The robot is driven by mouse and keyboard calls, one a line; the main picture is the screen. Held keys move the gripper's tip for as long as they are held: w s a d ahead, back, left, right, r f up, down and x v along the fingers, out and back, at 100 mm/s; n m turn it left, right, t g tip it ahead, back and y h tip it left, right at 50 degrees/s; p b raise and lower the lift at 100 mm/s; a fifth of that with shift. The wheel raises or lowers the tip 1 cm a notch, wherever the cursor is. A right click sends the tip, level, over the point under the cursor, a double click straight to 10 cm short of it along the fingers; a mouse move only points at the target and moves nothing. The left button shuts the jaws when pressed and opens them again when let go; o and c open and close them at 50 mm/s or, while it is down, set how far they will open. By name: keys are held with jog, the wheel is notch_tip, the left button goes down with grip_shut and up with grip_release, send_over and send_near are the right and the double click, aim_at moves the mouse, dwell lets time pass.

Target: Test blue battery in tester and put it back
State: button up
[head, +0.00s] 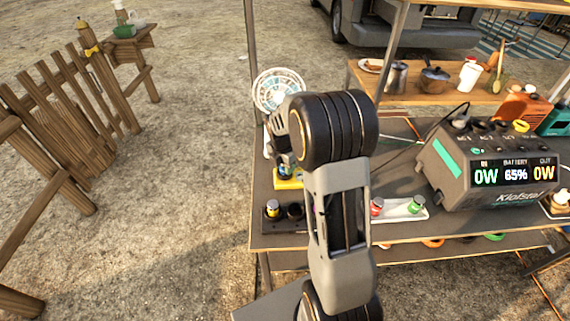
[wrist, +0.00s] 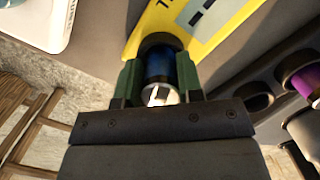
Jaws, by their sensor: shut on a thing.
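My gripper (wrist: 160,85) is shut on the blue battery (wrist: 160,66), with a green-padded finger on each side of it. The battery's metal end faces the wrist camera; its far end meets the dark round socket of the yellow tester (wrist: 210,22). I cannot tell how deep it sits. In the head view the tester (head: 287,184) lies on the table's left part, below my gripper (head: 285,167). The dark battery holder (head: 270,224) is nearer the front edge. In the wrist view, it shows an empty hole (wrist: 256,96) beside a purple battery (wrist: 304,104).
A large power station (head: 490,165) stands to the right. My arm hides the table's middle.

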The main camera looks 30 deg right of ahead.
jog(key=shift+f, duration=0.15)
jog(key=o, duration=0.9)
jog(key=shift+f, duration=0.1)
jog(key=shift+o, duration=0.8)
jog(key=shift+s+f, duration=0.1)
jog(key=shift+s, duration=0.05)
notch_tip(320, 180, up, 14)
jog(key=a+p, duration=0.1)
jog(key=shift+a+r+p, duration=0.25)
jog(key=shift+a+p, duration=0.05)
jog(key=shift+a, duration=0.05)
